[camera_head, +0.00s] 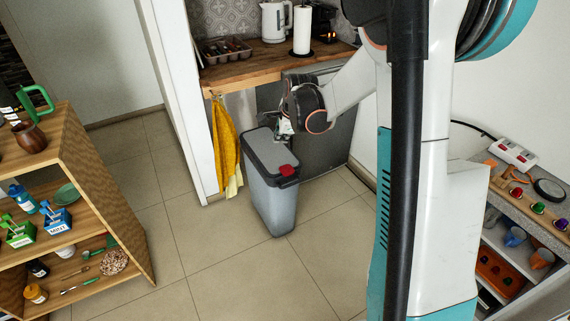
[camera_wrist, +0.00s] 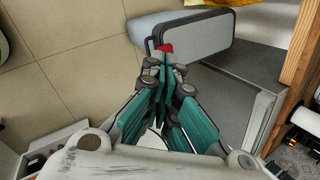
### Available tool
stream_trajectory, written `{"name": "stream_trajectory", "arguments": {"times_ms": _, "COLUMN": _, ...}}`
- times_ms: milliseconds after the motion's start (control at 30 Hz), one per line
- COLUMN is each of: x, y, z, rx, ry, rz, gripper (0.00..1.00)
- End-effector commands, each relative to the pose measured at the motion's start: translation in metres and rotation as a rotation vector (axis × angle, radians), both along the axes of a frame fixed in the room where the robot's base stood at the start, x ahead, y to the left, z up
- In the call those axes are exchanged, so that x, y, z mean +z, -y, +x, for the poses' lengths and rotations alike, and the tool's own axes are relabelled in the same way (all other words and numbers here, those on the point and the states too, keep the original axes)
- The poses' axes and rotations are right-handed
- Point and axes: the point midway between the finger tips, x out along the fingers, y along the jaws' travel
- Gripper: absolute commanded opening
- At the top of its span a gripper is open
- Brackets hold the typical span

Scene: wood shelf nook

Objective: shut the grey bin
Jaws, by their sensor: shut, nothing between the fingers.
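The grey bin (camera_head: 272,205) stands on the tiled floor, upright, with a dark rim. Its grey lid (camera_head: 264,150) looks down flat on the rim; I cannot tell whether a small gap remains. A red tab (camera_head: 287,170) sits at the near end of the lid. My gripper (camera_head: 282,139) is over the far right part of the lid, fingers pointing down. In the wrist view, the bin (camera_wrist: 190,38) lies beyond my fingertips (camera_wrist: 163,62), which are together and empty. Whether they touch the lid cannot be told.
A wooden counter (camera_head: 262,62) with a kettle (camera_head: 276,20) and paper roll (camera_head: 302,30) is behind the bin. A yellow cloth (camera_head: 226,145) hangs left of it. A dark grey cabinet front (camera_head: 325,140) stands close behind. A wooden shelf (camera_head: 110,195) is at left; floor between is clear.

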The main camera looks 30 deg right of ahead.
Motion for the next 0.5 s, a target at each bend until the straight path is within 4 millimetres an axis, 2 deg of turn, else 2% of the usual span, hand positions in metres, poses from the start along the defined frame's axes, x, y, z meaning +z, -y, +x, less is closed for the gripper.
{"name": "stream_trajectory", "arguments": {"times_ms": 33, "x": -0.014, "y": 0.011, "z": 0.01, "rx": -0.066, "ry": -0.005, "rz": 0.032, "gripper": 0.0}}
{"name": "stream_trajectory", "arguments": {"times_ms": 200, "x": -0.065, "y": 0.044, "z": 0.031, "rx": -0.299, "ry": -0.024, "rz": 0.15, "gripper": 0.0}}
{"name": "stream_trajectory", "arguments": {"times_ms": 367, "x": -0.118, "y": 0.074, "z": 0.043, "rx": -0.52, "ry": -0.042, "rz": 0.255, "gripper": 0.0}}
{"name": "stream_trajectory", "arguments": {"times_ms": 500, "x": -0.168, "y": 0.098, "z": 0.048, "rx": -0.713, "ry": -0.056, "rz": 0.346, "gripper": 0.0}}
